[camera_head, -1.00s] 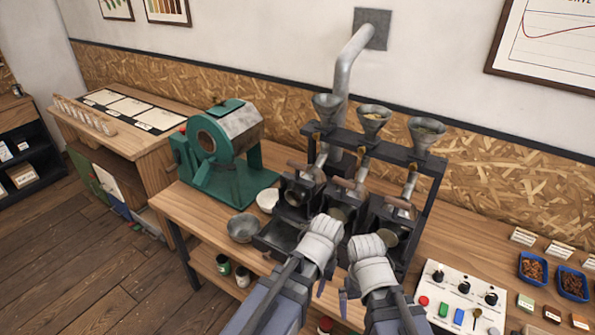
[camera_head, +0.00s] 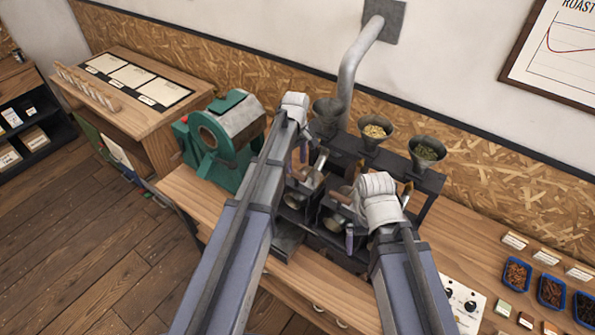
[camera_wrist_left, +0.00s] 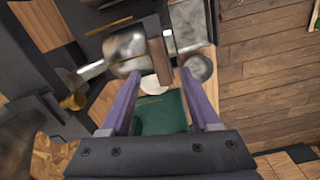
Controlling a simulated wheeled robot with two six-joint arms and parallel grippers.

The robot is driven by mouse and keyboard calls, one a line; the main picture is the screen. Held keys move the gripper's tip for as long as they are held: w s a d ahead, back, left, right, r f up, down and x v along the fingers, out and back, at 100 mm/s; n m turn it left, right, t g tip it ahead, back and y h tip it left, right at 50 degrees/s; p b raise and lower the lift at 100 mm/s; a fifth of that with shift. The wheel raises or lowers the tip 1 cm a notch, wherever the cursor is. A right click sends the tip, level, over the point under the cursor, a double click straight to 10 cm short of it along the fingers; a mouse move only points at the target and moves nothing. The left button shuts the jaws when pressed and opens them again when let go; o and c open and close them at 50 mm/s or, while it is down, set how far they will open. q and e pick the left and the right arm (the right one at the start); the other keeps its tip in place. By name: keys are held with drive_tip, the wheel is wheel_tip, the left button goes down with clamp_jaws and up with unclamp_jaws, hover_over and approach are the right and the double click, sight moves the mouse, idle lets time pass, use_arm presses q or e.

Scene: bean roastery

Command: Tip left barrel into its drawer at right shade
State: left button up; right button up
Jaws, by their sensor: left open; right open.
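The left barrel (camera_head: 296,197) is the leftmost of three small metal barrels in the dark roaster rack (camera_head: 345,150). My left arm partly covers it in the head view. In the left wrist view the silvery barrel (camera_wrist_left: 125,46) lies above the fingertips, with a wooden handle (camera_wrist_left: 160,62) at its end. My left gripper (camera_head: 297,155) is open beside this handle, nothing held; its purple fingers also show in the left wrist view (camera_wrist_left: 160,78). My right gripper (camera_head: 376,222) looks open and empty near the middle and right barrels. A dark drawer (camera_head: 287,243) sits low under the left barrel.
A green drum roaster (camera_head: 222,137) stands left of the rack. Funnels (camera_head: 375,130) and a metal duct (camera_head: 357,65) rise above it. A metal bowl (camera_wrist_left: 199,67) shows in the wrist view.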

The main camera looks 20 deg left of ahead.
sight(296, 172)
use_arm(q)
drive_tip(key=shift+s+f, duration=0.1)
drive_tip(key=shift+f, duration=0.05)
drive_tip(key=shift+f+b, duration=0.2)
drive_tip(key=shift+b, duration=0.1)
wheel_tip(296, 172, down, 7)
drive_tip(key=b, duration=0.7)
drive_tip(key=shift+f, duration=0.1)
clamp_jaws()
idle(0.9)
